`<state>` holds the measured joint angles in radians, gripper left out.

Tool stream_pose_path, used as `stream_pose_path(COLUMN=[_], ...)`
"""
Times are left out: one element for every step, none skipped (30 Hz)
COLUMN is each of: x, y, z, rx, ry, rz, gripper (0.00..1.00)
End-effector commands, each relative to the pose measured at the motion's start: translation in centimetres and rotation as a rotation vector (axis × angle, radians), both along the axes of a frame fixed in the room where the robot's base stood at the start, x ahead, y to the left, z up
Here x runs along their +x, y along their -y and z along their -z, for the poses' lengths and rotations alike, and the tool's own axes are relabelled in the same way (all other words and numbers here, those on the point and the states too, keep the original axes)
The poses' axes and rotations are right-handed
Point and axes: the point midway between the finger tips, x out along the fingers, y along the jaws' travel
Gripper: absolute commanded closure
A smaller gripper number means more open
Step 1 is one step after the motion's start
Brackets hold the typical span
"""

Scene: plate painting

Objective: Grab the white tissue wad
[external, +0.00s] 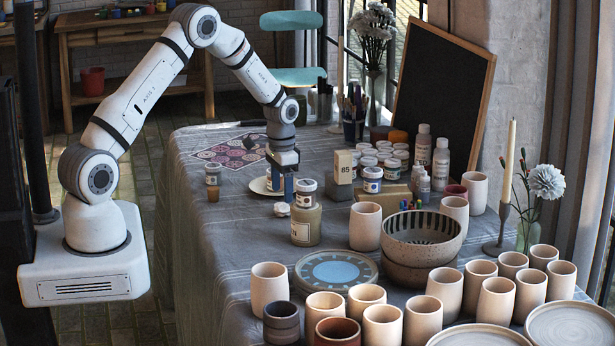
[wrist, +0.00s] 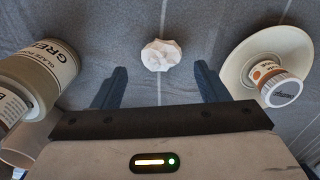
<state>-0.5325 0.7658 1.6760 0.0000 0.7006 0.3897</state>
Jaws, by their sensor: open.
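The white tissue wad (wrist: 162,55) is a small crumpled ball on the grey tablecloth. In the wrist view it lies just beyond the fingertips, roughly centred between them. In the external view the wad (external: 282,209) shows beside the tan glaze jar. My gripper (wrist: 160,78) is open and empty, with its two dark blue fingers apart on either side of the wad's line. In the external view my gripper (external: 282,191) points down above the table, by the small plate. Contact between the fingers and the wad is not visible.
A tan glaze jar (wrist: 50,68) stands close on the left in the wrist view. A cream plate (wrist: 240,50) with a small paint jar (wrist: 278,82) is close on the right. Several beige cups, bowls and a blue plate (external: 336,271) crowd the table's near side.

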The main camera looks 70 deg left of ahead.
Motion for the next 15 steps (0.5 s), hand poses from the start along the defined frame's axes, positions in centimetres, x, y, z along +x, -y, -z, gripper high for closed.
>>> stream_pose_path(x=[0.0, 0.0, 0.0, 0.0, 0.0, 0.0, 0.0, 0.0, 0.0, 0.0, 0.0, 0.0, 0.0, 0.1, 0.1], y=[0.0, -0.1, -0.1, -0.1, -0.2, -0.3, -0.3, -0.3, -0.3, -0.3, -0.3, -0.3, -0.3, -0.3, -0.3], z=[0.5, 0.8, 1.3, 1.7, 2.2, 2.7, 3.2, 3.7, 4.2, 4.5, 4.8, 5.0, 5.1, 5.2, 5.2], rx=[-0.001, -0.001, -0.001, -0.001, -0.001, -0.001, -0.001, -0.001, -0.001, -0.001, -0.001, 0.0, 0.0, 0.0, 0.001], ry=[-0.001, -0.002, -0.002, -0.003, -0.003, -0.003, -0.003, -0.003, -0.002, -0.002, -0.002, -0.001, 0.0, 0.001, 0.001], rz=[0.0, 0.0, 0.0, -0.001, -0.001, -0.001, -0.001, -0.001, 0.0, 0.0, 0.0, 0.0, 0.0, 0.0, 0.0], gripper=[0.32, 0.32, 0.32, 0.32, 0.32, 0.32, 0.32, 0.32, 0.32, 0.32, 0.32, 0.32, 0.32, 0.32, 0.32])
